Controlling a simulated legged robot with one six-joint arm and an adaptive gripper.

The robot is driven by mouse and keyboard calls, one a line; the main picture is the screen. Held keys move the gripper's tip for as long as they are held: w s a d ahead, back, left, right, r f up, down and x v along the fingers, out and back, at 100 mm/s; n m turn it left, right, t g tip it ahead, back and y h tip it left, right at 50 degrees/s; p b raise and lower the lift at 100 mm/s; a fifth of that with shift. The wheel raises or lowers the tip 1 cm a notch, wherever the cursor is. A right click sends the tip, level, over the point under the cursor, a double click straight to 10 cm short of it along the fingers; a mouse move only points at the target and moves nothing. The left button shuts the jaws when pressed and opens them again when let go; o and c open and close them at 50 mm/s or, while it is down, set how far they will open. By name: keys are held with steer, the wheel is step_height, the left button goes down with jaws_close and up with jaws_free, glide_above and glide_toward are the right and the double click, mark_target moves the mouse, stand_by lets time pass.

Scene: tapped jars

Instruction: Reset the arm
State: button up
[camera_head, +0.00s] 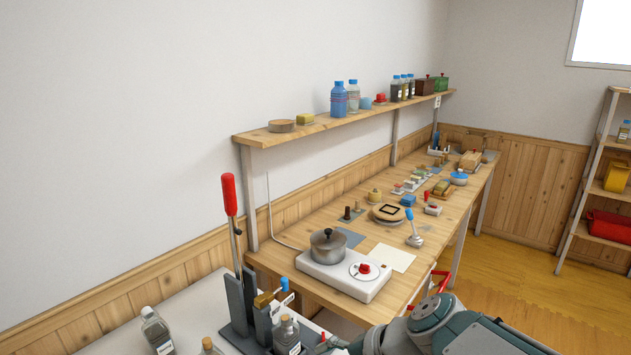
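My arm, with teal and dark grey links, reaches in from the bottom right corner of the head view. It extends left along the bottom edge, in front of the wooden bench (405,285). Its far end, my gripper (326,343), seems to be low by the grey stand (238,312) and a corked jar (287,335). It is small and partly cut off by the picture edge, so its fingers cannot be made out. I cannot tell whether it touches the jar or holds anything.
A white table (185,295) at lower left holds a glass jar (156,330) and the stand with a tall red-handled lever (229,195). The bench carries a pot (328,246) on a white hotplate (318,272). A wall shelf (340,122) runs above. Open floor (520,270) lies right.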

steer(key=s+d+r+n+t+h, duration=0.1)
steer(key=s+d+n+h, duration=0.7)
steer(key=d, duration=0.4)
steer(key=shift+s+d+r+n+t, duration=0.3)
steer(key=shift+s+t, duration=0.1)
steer(key=shift+s, duration=0.15)
